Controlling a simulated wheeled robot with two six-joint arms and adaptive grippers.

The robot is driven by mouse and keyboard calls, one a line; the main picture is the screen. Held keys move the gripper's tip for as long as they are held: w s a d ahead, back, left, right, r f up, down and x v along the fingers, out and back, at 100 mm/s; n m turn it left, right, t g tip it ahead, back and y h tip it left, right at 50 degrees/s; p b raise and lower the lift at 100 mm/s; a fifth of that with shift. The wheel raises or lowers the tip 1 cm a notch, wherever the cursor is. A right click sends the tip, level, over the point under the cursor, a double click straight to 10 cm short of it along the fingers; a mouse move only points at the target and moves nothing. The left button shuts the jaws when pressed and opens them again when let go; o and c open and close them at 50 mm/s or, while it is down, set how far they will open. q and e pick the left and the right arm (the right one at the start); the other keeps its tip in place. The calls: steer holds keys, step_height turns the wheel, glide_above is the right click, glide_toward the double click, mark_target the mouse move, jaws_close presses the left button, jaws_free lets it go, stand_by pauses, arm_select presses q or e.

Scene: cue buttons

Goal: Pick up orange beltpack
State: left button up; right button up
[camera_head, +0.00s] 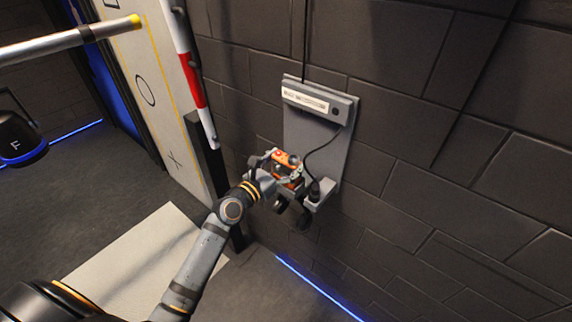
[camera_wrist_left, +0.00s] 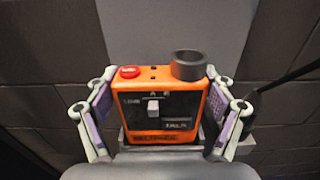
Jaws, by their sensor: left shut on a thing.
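The orange beltpack (camera_head: 287,161) is an orange box with a dark front, at the grey wall panel in the head view. In the left wrist view the beltpack (camera_wrist_left: 161,118) stands upright, with a red button and a black round knob on top. My left gripper (camera_head: 281,172) is shut on it, with one finger at each side; the fingers also show in the left wrist view (camera_wrist_left: 160,120). I cannot tell whether the beltpack still touches its holder. My right gripper is not in view.
The grey wall panel (camera_head: 309,130) has a labelled bar (camera_head: 318,104) and a small shelf (camera_head: 320,194) with a black cable. A red and white pole (camera_head: 191,83) stands to the left. A dark lamp-like object marked F (camera_head: 17,138) hangs at far left.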

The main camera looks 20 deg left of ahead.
arm_select(q)
steer(key=s+d+r+p, duration=0.3)
steer(key=s+d+r, duration=0.1)
steer(key=s+r, duration=0.7)
steer(key=shift+s, duration=1.25)
